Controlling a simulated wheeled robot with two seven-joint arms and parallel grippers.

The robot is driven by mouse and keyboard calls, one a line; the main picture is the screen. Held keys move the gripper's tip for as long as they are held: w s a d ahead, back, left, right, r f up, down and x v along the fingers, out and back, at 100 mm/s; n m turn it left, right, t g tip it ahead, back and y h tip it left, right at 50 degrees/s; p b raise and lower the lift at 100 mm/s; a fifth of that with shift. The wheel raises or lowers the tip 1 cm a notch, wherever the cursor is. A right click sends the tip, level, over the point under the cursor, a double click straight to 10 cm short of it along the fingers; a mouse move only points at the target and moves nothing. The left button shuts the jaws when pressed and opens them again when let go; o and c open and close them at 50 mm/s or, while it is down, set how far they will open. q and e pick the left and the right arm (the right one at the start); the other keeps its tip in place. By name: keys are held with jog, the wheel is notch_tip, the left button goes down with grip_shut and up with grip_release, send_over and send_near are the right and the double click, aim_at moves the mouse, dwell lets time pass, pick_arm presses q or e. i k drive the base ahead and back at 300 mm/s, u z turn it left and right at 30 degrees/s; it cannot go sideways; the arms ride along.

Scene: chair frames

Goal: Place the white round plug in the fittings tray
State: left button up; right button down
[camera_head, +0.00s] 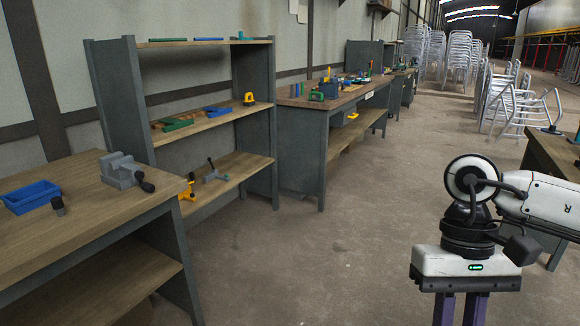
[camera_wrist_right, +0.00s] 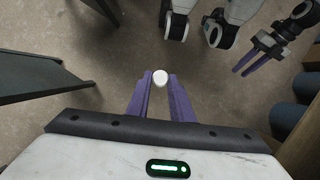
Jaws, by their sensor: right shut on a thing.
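The white round plug (camera_wrist_right: 160,77) is between the fingertips of my right gripper (camera_wrist_right: 160,82) in the right wrist view, held above the floor. In the head view my right gripper (camera_head: 461,312) points down at the lower right, its purple fingers cut off by the frame, and the plug is out of sight. A blue tray (camera_head: 32,197) sits on the wooden bench at the left; it is the only tray I make out, and its contents are not clear. My left gripper (camera_wrist_right: 239,72) shows at the upper right of the wrist view, its purple fingers apart and empty.
Beside the tray are a small dark item (camera_head: 57,205) and a grey vise (camera_head: 122,171) on the bench (camera_head: 85,235). A shelf unit (camera_head: 215,119) and another workbench (camera_head: 320,105) stand behind. Stacked chairs (camera_head: 462,55) are far back. The middle floor is clear.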

aim_at(34, 201)
jog(key=u, duration=1)
jog(key=i, duration=0.95)
jog(key=u, duration=0.9)
